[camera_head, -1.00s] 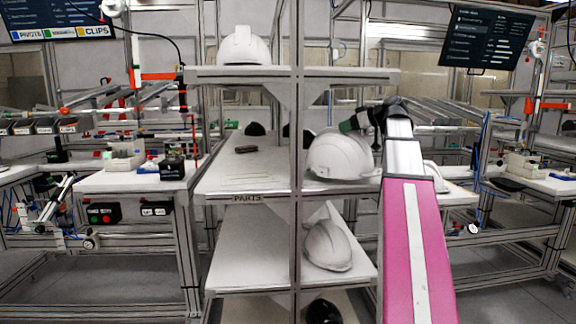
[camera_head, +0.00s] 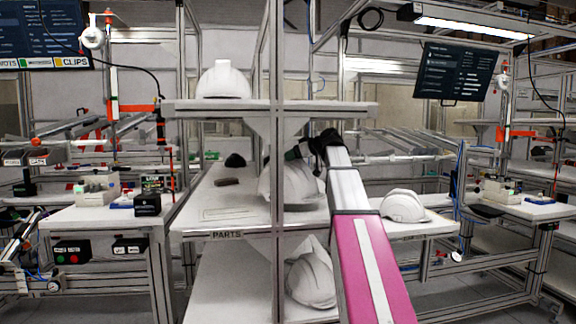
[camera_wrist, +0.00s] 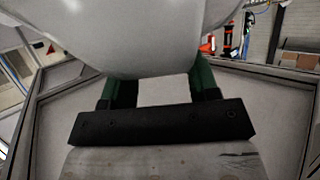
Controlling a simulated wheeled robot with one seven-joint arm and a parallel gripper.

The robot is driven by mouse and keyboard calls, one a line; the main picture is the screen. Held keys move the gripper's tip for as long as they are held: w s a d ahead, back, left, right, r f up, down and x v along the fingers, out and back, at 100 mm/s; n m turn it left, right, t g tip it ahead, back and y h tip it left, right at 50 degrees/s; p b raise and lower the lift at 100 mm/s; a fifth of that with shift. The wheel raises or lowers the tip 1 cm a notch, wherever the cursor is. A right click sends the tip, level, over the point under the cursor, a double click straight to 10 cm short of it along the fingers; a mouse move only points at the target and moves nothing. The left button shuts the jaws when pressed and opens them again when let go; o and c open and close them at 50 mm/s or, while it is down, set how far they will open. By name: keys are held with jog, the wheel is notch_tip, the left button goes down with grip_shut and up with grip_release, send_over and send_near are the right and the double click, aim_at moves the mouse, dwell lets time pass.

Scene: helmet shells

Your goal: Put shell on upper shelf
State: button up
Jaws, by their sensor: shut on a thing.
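A white helmet shell (camera_head: 300,187) is at the middle level of the rack, partly hidden by the front post and my arm. In the wrist view the shell (camera_wrist: 150,35) fills the top, between the green fingers of my gripper (camera_wrist: 162,82). My gripper (camera_head: 296,153) is shut on it in the head view, at its upper side. I cannot tell whether the shell touches the middle shelf (camera_head: 215,190). The upper shelf (camera_head: 330,108) lies above it, with another white shell (camera_head: 224,80) on its left part and its right part bare.
A white shell (camera_head: 312,278) lies on the lower shelf. Another shell (camera_head: 403,206) rests on a surface right of my arm. The rack's front post (camera_head: 277,230) stands close to the held shell.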

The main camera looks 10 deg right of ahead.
aim_at(288, 163)
jog(key=shift+w+a, duration=1.1)
jog(key=shift+f, duration=1.75)
jog(key=o, duration=1.5)
jog(key=shift+f, duration=0.1)
jog(key=shift+c, duration=0.2)
jog(key=shift+s+d, duration=0.1)
jog(key=v, duration=1.2)
